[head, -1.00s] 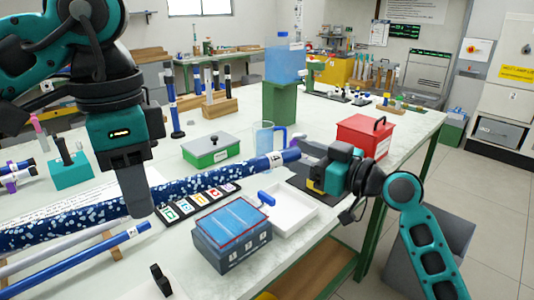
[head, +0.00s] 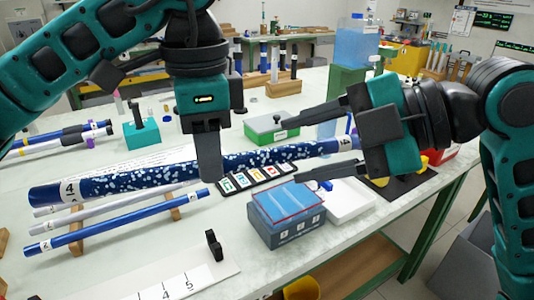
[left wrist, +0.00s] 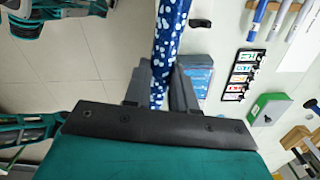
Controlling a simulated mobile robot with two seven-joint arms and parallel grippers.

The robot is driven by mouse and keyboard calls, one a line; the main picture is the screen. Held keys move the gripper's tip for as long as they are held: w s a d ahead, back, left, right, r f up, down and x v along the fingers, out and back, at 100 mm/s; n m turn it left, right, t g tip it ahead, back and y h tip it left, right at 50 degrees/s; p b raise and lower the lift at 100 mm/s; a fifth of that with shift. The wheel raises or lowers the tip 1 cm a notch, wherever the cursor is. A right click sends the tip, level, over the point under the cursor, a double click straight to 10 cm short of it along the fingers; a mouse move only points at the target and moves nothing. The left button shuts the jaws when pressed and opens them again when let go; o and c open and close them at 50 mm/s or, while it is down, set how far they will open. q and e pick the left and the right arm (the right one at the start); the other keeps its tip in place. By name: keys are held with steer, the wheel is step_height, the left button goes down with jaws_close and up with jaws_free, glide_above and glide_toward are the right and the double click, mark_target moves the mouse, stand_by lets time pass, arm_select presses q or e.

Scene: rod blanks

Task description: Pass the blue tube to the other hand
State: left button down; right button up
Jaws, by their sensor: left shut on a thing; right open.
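The blue tube (head: 262,158), dark blue with white speckles and a "4" label at its left end, lies across the head view. My left gripper (head: 209,172) points down and is shut on it near its middle; the tube also shows between the fingers in the left wrist view (left wrist: 169,35). My right gripper (head: 291,149) is open and faces left. Its fingers appear above and below the tube's right part, with the tube's right end near the palm. I cannot tell whether they touch it.
A plain blue tube (head: 117,224) and a pale tube (head: 115,205) rest on supports at the left. Below the right gripper stand a blue-topped box (head: 286,228) and a white tray (head: 350,200). A card strip (head: 226,184) and a green box (head: 265,133) lie close behind.

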mark_target(251, 162)
steer(key=x, duration=0.8)
steer(key=shift+w+a+f, duration=0.1)
steer(key=shift+a+f, duration=0.1)
steer(key=shift+a, duration=0.1)
steer(key=shift+c, duration=0.3)
steer(key=c, duration=0.9)
arm_select(q)
steer(key=c, duration=0.8)
jaws_free()
steer(key=shift+c, duration=0.2)
arm_select(e)
jaws_close()
